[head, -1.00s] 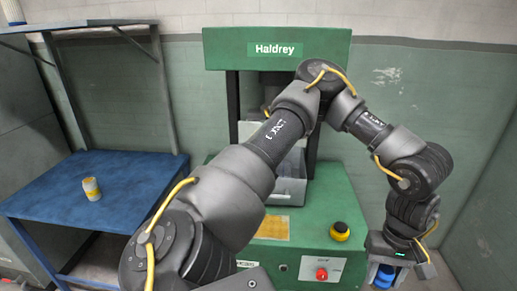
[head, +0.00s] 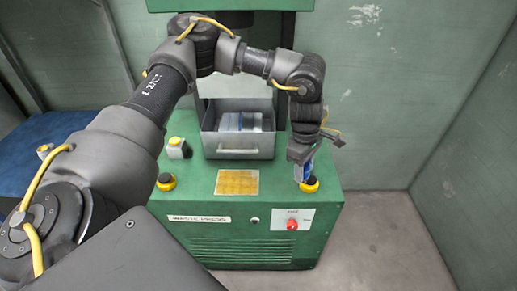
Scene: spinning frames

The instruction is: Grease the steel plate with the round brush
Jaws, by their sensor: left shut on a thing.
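My left gripper (head: 303,155) reaches across from the left and points down over the right front of the green press. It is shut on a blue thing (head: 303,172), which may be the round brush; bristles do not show. The blue thing overlaps the right yellow button in the picture, and I cannot tell whether they touch. A grey metal tray (head: 238,152) sits in the press opening. A pale grey flat piece with blue lines (head: 240,122) lies in it, possibly the steel plate. My right gripper is not in view.
The green press (head: 255,225) has a left yellow button (head: 166,181), a right yellow button (head: 311,185), a red knob (head: 292,225) and a yellow label (head: 237,182). A small white container (head: 176,148) stands left of the tray. A blue table (head: 50,130) is at left. Floor at right is clear.

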